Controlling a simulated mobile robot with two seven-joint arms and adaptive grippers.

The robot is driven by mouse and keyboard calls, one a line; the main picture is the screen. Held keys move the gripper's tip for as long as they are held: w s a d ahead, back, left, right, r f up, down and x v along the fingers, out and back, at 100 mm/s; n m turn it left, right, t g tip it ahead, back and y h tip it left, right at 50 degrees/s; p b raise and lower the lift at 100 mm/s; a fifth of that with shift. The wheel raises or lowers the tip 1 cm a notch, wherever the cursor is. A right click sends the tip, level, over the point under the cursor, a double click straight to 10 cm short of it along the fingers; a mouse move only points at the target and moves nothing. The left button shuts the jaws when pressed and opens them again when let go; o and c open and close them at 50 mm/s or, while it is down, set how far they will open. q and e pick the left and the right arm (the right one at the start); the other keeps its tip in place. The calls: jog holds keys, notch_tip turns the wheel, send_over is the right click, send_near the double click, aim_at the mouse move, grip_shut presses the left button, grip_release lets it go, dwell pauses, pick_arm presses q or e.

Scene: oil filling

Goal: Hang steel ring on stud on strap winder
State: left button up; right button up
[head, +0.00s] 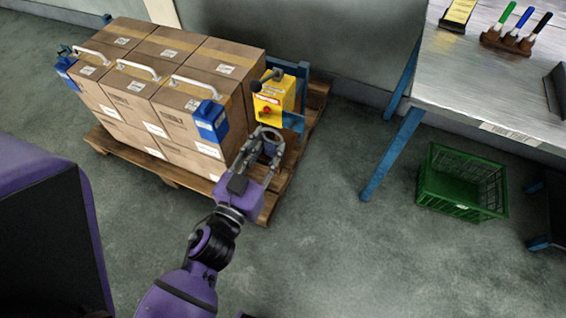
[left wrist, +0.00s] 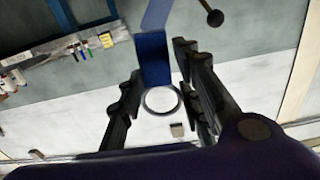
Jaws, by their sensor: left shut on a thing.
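The strap winder (head: 278,92) is a yellow box on a blue frame at the right end of the pallet, with a red round part on its face and a dark crank knob at its upper left. My left gripper (head: 268,137) is just below and in front of it, apart from the yellow box as far as I can tell. It is shut on the steel ring, a thin pale ring that shows between the fingers in the left wrist view (left wrist: 162,114). A blue piece (left wrist: 153,60) adjoins the ring there. I cannot make out the stud clearly. My right gripper is out of view.
Stacked cartons (head: 165,85) with white handles and blue corner pieces (head: 211,121) stand left of the winder on a wooden pallet (head: 165,174). A metal-topped workbench (head: 490,75) is at the right, with a green crate (head: 462,183) below it. The floor between is clear.

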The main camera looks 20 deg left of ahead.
pick_arm(q)
jog(key=w+a+f+b, duration=0.1)
jog(key=w+f+b, duration=0.4)
jog(key=f, duration=0.6)
jog(key=w+a+f+b, duration=0.1)
jog(key=w+f+b, duration=0.4)
jog(key=f+b, duration=0.5)
jog(key=shift+w+a+f, duration=0.35)
jog(key=shift+a+f, duration=0.05)
jog(key=shift+f, duration=0.3)
